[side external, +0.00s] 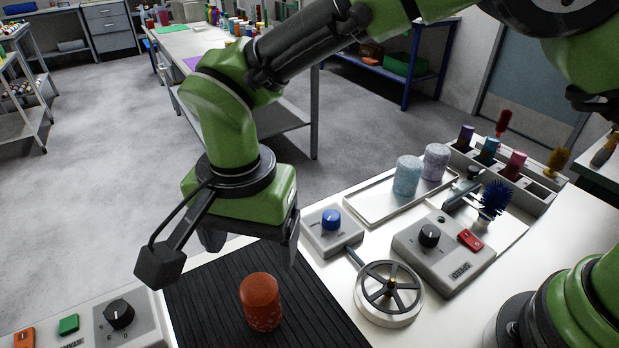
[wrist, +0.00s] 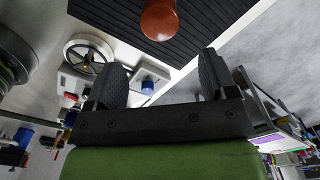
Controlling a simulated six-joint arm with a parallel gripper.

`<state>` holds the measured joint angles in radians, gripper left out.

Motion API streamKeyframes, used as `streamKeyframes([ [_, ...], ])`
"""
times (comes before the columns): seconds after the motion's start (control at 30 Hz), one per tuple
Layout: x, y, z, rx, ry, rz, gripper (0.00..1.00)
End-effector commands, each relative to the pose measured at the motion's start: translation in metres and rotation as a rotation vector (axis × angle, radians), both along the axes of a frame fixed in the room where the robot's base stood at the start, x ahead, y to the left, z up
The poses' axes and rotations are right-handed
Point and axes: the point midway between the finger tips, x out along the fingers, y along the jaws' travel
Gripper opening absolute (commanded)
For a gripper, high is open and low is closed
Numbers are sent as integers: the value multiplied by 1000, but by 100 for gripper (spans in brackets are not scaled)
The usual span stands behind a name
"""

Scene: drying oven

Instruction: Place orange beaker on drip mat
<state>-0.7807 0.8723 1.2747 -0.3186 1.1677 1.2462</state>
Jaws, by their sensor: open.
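The orange beaker (side external: 261,302) stands upright on the black ribbed drip mat (side external: 205,303) in the side external view. In the wrist view the beaker (wrist: 159,20) shows at the top edge, partly cut off, on the mat (wrist: 105,13). My gripper (side external: 250,245) is above the mat, higher than the beaker and apart from it. In the wrist view its two fingers (wrist: 163,75) are spread with nothing between them.
A control box with a blue knob (side external: 331,219), a handwheel (side external: 389,293) and a grey box with a red switch (side external: 444,249) stand right of the mat. A tray (side external: 375,212) holds two speckled beakers. A brush (side external: 494,200) stands behind. Another control box (side external: 125,322) is at the left.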

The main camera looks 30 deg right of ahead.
Motion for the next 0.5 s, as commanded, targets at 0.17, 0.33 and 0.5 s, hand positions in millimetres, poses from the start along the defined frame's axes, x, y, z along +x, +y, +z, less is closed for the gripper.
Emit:
streamKeyframes([
  [0.17,0,0,1,1,-1,0,78],
  [0.33,8,-18,28,38,-25,19,78],
  [0.5,11,-75,92,118,-109,86,78],
])
